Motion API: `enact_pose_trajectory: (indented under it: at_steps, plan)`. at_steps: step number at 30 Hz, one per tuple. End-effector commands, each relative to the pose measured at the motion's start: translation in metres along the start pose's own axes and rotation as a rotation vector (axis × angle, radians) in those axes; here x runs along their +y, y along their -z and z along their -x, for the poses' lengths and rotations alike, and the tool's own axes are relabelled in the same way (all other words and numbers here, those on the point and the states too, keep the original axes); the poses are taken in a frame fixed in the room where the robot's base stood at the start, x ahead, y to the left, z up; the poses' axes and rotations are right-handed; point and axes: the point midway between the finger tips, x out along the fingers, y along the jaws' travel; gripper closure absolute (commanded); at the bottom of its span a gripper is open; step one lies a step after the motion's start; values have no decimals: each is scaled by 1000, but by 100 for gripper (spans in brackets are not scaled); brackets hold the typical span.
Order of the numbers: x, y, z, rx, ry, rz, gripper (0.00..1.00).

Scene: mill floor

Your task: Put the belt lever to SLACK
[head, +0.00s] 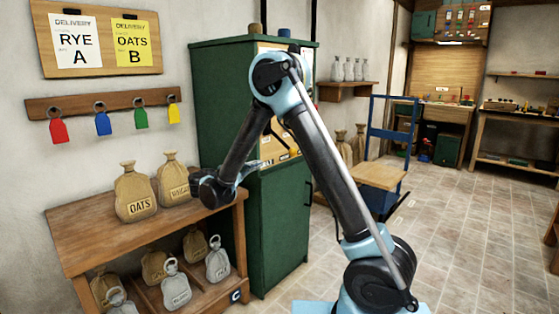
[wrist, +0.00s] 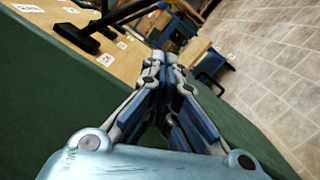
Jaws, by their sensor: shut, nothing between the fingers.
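My gripper (wrist: 167,62) is shut and empty; its fingers meet in the middle of the wrist view. In the head view my gripper (head: 266,163) is beside the front of the green cabinet (head: 225,100). A wooden panel (wrist: 35,30) with small white labels is set in the cabinet. A dark lever-like bar (wrist: 110,18) stands out from the panel, left of and beyond my fingertips, apparently apart from them. I take it for the belt lever. The label words are too small to read, so I cannot tell its setting. In the head view my arm hides much of the panel.
A wooden bench (head: 90,230) with an oats sack (head: 135,195) and other sacks stands left of the cabinet. A chair-like stand with a blue frame (head: 392,130) is to the right of the cabinet. Tiled floor (head: 470,230) is open at the right.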

Motion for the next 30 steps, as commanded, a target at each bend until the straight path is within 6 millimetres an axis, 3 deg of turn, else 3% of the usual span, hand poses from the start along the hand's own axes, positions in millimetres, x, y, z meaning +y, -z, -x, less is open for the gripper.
enact_pose_trajectory:
  at_steps: [8, 22, 30]
  plan:
    - [0, 0, -23, -2, 2, 0, 100]
    - [0, -2, -105, -3, 2, 0, 100]
    - [0, -32, -109, 0, 1, 0, 100]
